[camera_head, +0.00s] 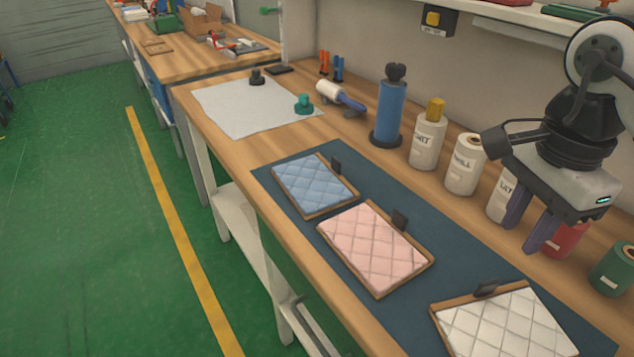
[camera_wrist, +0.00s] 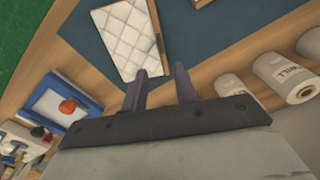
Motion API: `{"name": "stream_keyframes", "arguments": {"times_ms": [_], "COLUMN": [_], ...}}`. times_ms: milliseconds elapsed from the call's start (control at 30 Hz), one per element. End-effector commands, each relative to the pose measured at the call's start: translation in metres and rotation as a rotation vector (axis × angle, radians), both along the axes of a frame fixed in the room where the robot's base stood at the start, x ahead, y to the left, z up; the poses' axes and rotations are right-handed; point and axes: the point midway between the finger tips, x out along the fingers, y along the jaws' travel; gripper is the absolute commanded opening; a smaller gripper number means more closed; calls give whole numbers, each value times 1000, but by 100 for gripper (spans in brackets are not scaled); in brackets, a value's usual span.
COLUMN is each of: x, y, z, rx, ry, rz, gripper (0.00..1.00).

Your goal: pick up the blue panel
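The blue panel (camera_head: 313,184) is a light blue quilted pad lying flat on a wooden board on the dark mat, with a small black tag at its far edge. My gripper (camera_head: 528,228) is above the right part of the bench, well to the right of the blue panel. Its two fingers are apart with nothing between them, as the wrist view (camera_wrist: 161,80) also shows. The blue panel cannot be made out in the wrist view. A white quilted panel (camera_wrist: 124,38) lies below and ahead of the fingers there.
A pink panel (camera_head: 371,246) lies between the blue and white ones on the dark mat (camera_head: 400,190). A blue roll (camera_head: 390,112), white bottles (camera_head: 428,140) and spools line the back. A white sheet (camera_head: 240,105) lies to the left. A shelf overhangs the back right.

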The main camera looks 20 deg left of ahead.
Motion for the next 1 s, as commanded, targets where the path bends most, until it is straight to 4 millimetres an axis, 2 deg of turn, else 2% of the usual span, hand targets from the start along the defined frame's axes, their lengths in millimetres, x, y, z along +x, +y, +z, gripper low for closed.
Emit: {"name": "stream_keyframes", "arguments": {"times_ms": [200, 267, 367, 567, 700, 900, 1000], "x": [7, 17, 44, 112, 151, 191, 202], "y": [4, 11, 30, 93, 146, 231, 269], "z": [2, 3, 8, 14, 16, 16, 16], "rx": [4, 10, 25, 41, 36, 17, 8], "ry": [1, 2, 7, 28, 38, 33, 24], "rz": [-19, -50, -144, -429, -638, -938, -1070], "gripper": [33, 33, 33, 33, 33, 33, 33]}}
